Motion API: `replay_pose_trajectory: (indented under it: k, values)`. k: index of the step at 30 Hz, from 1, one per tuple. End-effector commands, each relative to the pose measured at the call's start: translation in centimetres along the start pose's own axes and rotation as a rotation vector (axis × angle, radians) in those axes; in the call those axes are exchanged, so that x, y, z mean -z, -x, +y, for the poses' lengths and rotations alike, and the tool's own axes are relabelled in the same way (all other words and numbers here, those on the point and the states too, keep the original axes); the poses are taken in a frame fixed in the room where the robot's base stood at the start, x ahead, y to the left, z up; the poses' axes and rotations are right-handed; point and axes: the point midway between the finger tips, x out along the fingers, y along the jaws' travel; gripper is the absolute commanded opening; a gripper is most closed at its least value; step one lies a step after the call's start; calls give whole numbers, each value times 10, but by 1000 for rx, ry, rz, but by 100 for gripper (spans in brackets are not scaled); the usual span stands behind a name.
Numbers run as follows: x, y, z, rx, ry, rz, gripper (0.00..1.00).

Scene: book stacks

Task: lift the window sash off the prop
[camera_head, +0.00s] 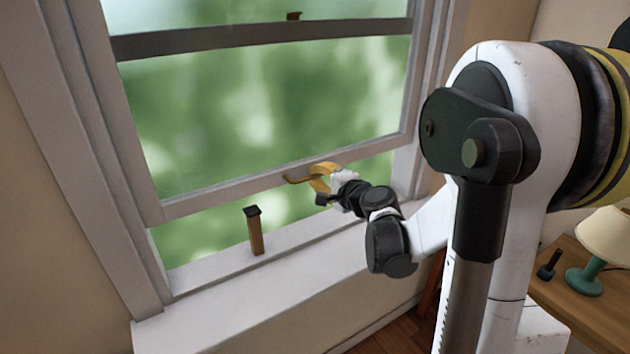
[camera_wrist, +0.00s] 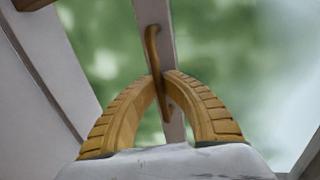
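The window sash (camera_head: 230,193) is raised, with open space between its bottom rail and the sill (camera_head: 290,240). The prop (camera_head: 256,235), a short wooden post with a black cap, stands upright on the sill. In the head view, a gap shows between its cap and the rail. A brass handle (camera_head: 295,180) is fixed to the rail, right of the prop. My gripper (camera_head: 314,176) has its yellow fingers closed around this handle. In the wrist view, the fingertips (camera_wrist: 163,82) meet at the curved handle (camera_wrist: 152,45). A brown piece, probably the prop (camera_wrist: 32,3), is cut off at top left.
The upper sash has a dark rail (camera_head: 190,40) and a small brown latch (camera_head: 293,16). A wooden table (camera_head: 570,310) at lower right holds a green lamp (camera_head: 585,278) with a cream shade and a small dark object (camera_head: 548,265). The sill's left part is clear.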

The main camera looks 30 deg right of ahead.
Motion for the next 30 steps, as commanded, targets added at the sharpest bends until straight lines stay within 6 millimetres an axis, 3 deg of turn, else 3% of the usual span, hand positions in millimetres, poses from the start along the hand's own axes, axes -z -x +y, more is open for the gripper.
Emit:
replay_pose_trajectory:
  k: [1,6,15,18,30]
  values:
    - [1,5,-22,1,-2,2,0]
    - [1,9,-44,1,-1,2,0]
    - [0,9,-41,0,0,1,0]
    - [0,9,-41,0,0,1,32]
    - [1,17,-42,0,-1,2,32]
